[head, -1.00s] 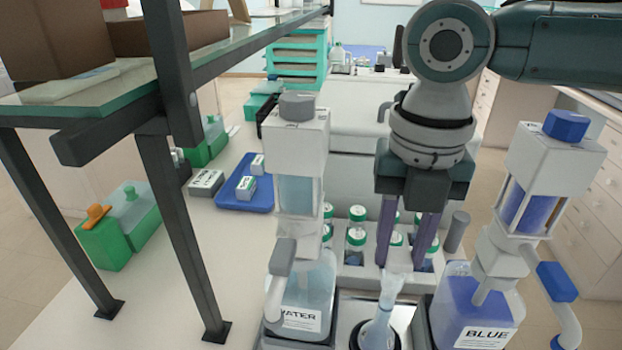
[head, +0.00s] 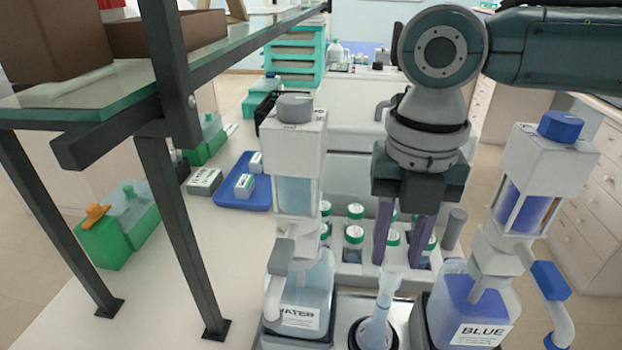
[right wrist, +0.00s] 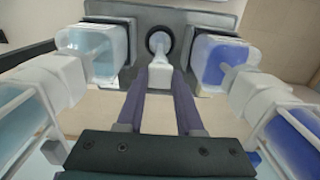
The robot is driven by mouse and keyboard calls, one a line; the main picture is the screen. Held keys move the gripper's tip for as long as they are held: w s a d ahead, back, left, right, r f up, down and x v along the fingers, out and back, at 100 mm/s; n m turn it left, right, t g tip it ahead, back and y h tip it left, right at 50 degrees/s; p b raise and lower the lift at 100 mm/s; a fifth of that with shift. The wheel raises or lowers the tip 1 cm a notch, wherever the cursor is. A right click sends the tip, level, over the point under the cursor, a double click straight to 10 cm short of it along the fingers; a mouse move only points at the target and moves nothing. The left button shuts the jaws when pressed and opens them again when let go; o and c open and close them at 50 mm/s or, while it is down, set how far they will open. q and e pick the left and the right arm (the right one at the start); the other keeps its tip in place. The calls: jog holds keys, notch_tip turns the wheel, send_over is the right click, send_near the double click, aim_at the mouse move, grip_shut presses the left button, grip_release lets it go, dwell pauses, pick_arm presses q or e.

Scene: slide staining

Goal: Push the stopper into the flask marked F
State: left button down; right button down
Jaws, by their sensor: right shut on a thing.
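A clear flask (head: 375,329) with pale blue liquid stands in a dark round holder between the two dispenser bottles. It also shows in the right wrist view (right wrist: 158,45). No F mark is readable on it. My right gripper (head: 398,262) points down just above the flask's neck. In the right wrist view, its purple fingers (right wrist: 161,88) are shut on a pale, whitish piece (right wrist: 160,78), which looks like the stopper, in line with the neck. I cannot tell how deep it sits in the neck. My left gripper is not in view.
The WATER dispenser (head: 299,317) stands close on the left and the BLUE dispenser (head: 481,334) close on the right. Several green-capped bottles (head: 354,235) sit in a rack behind. A glass shelf (head: 110,80) with dark posts is at left. Bench in front of the blue tray (head: 228,202) is clear.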

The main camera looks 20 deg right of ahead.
jog(key=shift+f, duration=0.6)
dwell(0.9)
jog(key=c, duration=0.6)
grip_release()
jog(key=o, duration=0.5)
jog(key=shift+o, duration=0.2)
jog(key=shift+r+p, duration=3.05)
jog(key=shift+p, duration=0.4)
